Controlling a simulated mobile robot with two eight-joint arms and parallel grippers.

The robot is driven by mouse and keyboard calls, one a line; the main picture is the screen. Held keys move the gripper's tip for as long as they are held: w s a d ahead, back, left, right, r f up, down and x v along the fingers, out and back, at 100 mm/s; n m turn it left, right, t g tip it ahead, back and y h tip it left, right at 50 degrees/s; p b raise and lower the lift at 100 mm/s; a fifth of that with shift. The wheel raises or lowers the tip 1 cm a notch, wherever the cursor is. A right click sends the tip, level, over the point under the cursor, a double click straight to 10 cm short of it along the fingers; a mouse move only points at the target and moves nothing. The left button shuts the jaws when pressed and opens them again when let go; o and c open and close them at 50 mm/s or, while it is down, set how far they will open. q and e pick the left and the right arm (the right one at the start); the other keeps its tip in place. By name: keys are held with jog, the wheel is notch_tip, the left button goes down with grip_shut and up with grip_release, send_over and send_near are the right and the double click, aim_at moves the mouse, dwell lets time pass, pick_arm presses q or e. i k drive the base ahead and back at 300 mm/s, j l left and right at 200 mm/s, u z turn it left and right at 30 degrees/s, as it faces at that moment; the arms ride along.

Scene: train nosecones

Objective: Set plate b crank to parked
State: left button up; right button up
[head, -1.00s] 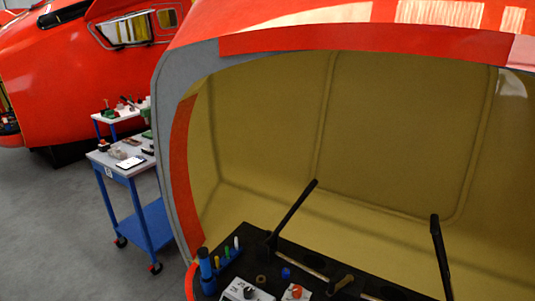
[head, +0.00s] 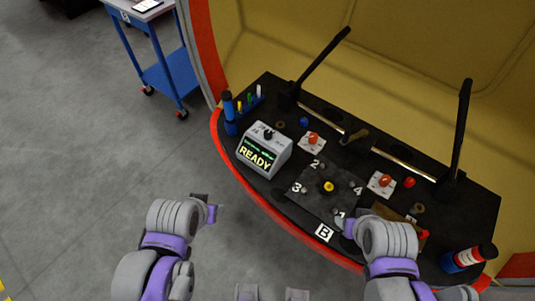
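Plate B (head: 309,203) is a dark square plate on the black console, with a white B label (head: 324,233) at its front edge. It has a yellow hub (head: 328,186) in the middle and grey studs near its corners, marked 1 to 4. I cannot make out a separate crank arm on it. My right gripper (head: 343,224) is at the plate's front right corner, by the 1 mark; whether it touches is unclear, and its fingers are mostly hidden by the wrist. My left gripper (head: 208,205) is over the floor, left of the console, apart from everything; its finger gap is unclear.
A grey box reading READY (head: 264,152) stands left of the plate. Two white plates with red knobs (head: 313,139) (head: 381,182) lie behind it. Two black upright arms (head: 322,66) (head: 460,130) rise behind.

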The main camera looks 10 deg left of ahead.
aim_at(347, 138)
jog(key=j+z, duration=0.1)
jog(key=z, duration=0.3)
jog(key=j+z, duration=0.1)
jog(key=z, duration=0.3)
jog(key=j+z, duration=0.15)
jog(key=z, duration=0.25)
jog(key=j+z, duration=0.35)
jog(key=j, duration=0.15)
jog(key=k+j+z, duration=0.15)
jog(key=j+z, duration=0.2)
jog(key=j, duration=0.15)
jog(key=k+j, duration=0.15)
jog(key=j, duration=0.25)
jog(key=k+j+z, duration=0.1)
jog(key=j, duration=0.25)
jog(key=k+j, duration=0.15)
jog(key=j, duration=0.25)
jog(key=z, duration=0.05)
